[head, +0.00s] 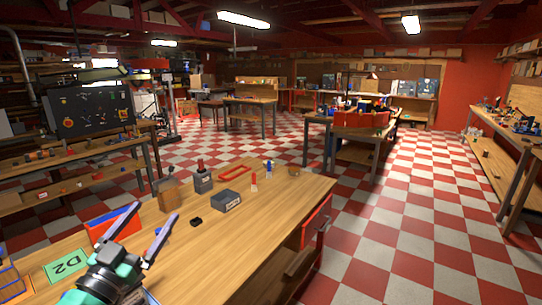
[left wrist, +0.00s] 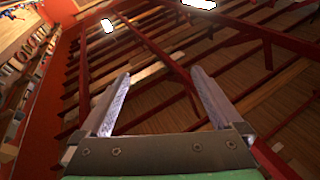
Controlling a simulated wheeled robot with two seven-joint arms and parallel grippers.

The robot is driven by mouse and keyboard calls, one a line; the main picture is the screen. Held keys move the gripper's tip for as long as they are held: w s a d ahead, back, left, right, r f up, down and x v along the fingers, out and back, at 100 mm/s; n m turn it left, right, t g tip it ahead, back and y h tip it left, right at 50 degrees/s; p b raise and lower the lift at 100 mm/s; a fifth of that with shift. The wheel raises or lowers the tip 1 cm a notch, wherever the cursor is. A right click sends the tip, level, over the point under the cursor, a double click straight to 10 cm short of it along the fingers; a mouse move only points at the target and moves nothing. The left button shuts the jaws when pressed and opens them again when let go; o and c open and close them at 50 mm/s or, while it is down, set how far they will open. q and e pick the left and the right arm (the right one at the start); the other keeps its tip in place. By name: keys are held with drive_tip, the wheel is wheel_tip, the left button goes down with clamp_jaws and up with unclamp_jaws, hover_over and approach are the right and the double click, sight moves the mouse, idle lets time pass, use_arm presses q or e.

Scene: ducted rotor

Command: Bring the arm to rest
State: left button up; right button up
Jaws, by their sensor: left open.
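My left gripper (head: 147,238) is at the lower left of the head view, above the near part of the wooden workbench (head: 255,245). Its two pale fingers are spread apart with nothing between them. In the left wrist view the same gripper (left wrist: 155,95) is open and empty, and behind its fingers are the red roof beams and ceiling lamps, so it points upward. My right gripper is not in view.
On the bench are a green D2 card (head: 66,266), a red-and-blue box (head: 113,222), a brown block (head: 168,194), grey boxes (head: 227,200), a red frame (head: 235,173) and small parts. The checkered floor beyond is clear.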

use_arm(q)
drive_tip(key=s+a+f+n+g+y, duration=0.3)
drive_tip(key=f+g+y, duration=0.1)
drive_tip(key=f, duration=0.6)
drive_tip(key=s+a+f+n+g+y, duration=0.3)
drive_tip(key=f+g+y, duration=0.1)
drive_tip(key=f, duration=0.6)
drive_tip(key=s+d+f+m+g+h, duration=0.1)
drive_tip(key=s+d+f+g+h, duration=0.1)
drive_tip(key=s+d+f+g, duration=0.35)
drive_tip(key=s+d+f+m+g+h, duration=0.1)
drive_tip(key=s+d+f+m+g, duration=0.15)
drive_tip(key=s+f, duration=0.55)
drive_tip(key=s+f+g+b, duration=0.1)
drive_tip(key=s+f+b, duration=0.1)
drive_tip(key=f, duration=1)
drive_tip(key=s+f+g+b, duration=0.1)
drive_tip(key=f+b, duration=0.1)
drive_tip(key=f, duration=1)
drive_tip(key=s+a+f+g+b, duration=0.1)
drive_tip(key=s+f+b, duration=0.3)
drive_tip(key=s+f, duration=1.4)
wheel_tip(320, 180, down, 4)
drive_tip(key=shift+a+r+g+b, duration=0.3)
drive_tip(key=shift+a+b, duration=0.1)
drive_tip(key=shift+a, duration=0.4)
drive_tip(key=shift+w, duration=0.1)
